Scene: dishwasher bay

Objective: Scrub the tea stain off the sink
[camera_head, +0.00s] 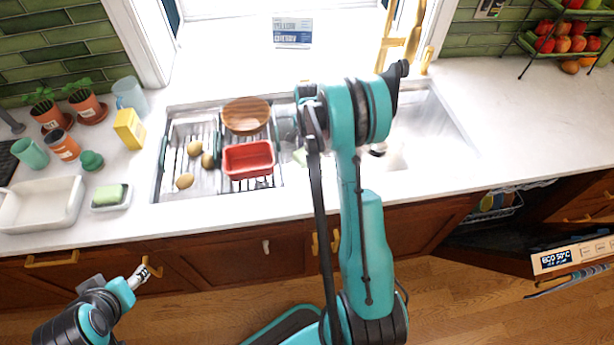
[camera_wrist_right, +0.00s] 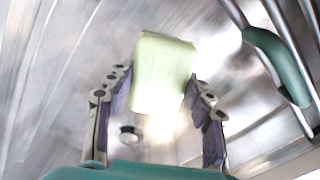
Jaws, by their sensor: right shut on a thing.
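My right gripper (camera_wrist_right: 157,80) is shut on a pale green sponge (camera_wrist_right: 164,72) in the right wrist view, with one finger on each side of it. Metal sink surfaces lie behind it, and a small round drain-like fitting (camera_wrist_right: 130,133) shows below the sponge. In the head view my right arm reaches over the sink (camera_head: 432,125) and hides its middle and the right gripper. A small dark spot (camera_head: 377,151) shows in the basin beside the arm; I cannot tell whether it is the stain. My left gripper (camera_head: 146,272) hangs low before the cabinets, its jaws too small to judge.
A rack at the sink's left holds a wooden bowl (camera_head: 246,116), a red tray (camera_head: 249,160) and several potatoes. A green-handled metal thing (camera_wrist_right: 278,65) is close right of the right gripper. A soap dish (camera_head: 112,206) stands on the left counter. The dishwasher (camera_head: 560,260) is at right.

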